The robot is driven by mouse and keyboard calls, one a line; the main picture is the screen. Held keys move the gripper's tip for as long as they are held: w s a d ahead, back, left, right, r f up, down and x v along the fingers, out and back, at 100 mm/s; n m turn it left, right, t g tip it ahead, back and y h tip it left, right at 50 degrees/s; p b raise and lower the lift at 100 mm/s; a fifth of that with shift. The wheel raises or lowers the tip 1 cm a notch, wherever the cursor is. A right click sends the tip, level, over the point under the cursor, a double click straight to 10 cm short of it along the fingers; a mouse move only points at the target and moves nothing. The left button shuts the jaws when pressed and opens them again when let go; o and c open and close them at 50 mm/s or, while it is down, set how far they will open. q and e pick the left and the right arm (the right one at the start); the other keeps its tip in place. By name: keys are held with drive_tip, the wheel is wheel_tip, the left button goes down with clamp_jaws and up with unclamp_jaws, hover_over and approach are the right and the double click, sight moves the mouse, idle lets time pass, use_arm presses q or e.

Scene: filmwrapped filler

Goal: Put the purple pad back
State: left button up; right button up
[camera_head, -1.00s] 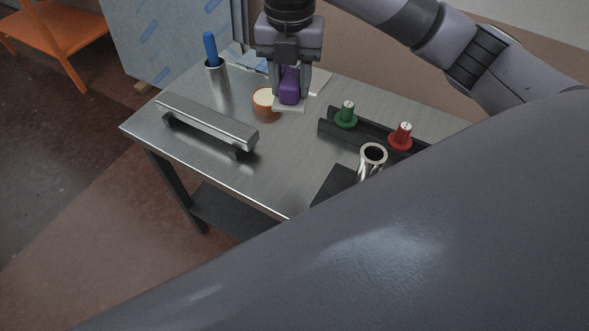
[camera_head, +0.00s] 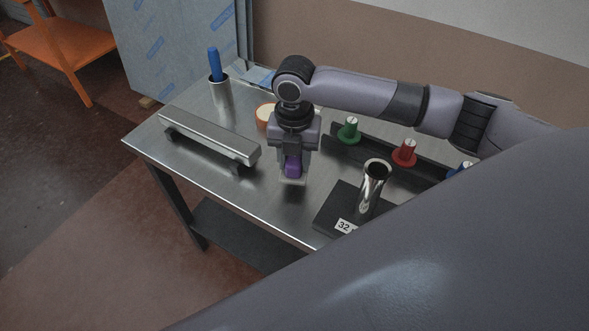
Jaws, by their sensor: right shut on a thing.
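My right gripper (camera_head: 292,178) points down over the middle of the metal table (camera_head: 245,193). It is shut on the purple pad (camera_head: 293,166), a purple block with a pale plate at its bottom. The gripper's fingers hide the pad's sides. The pad seems held a little above the tabletop, with a dark shadow under it. My left gripper is not in view.
A long steel bar (camera_head: 207,136) lies left of the pad. Behind are a metal cup (camera_head: 221,95) with a blue handle and an orange round pot (camera_head: 265,115). Right are a dark rack with green (camera_head: 350,130) and red (camera_head: 404,153) pegs, and a steel tube (camera_head: 373,188) on a black base.

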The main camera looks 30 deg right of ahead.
sight(295, 171)
drive_tip(key=shift+f, duration=1.9)
drive_tip(key=o, duration=1)
drive_tip(key=shift+f, duration=0.15)
wheel_tip(295, 171, up, 12)
drive_tip(key=shift+r+p, duration=0.2)
drive_tip(key=shift+p, duration=0.2)
drive_tip(key=shift+s, duration=0.1)
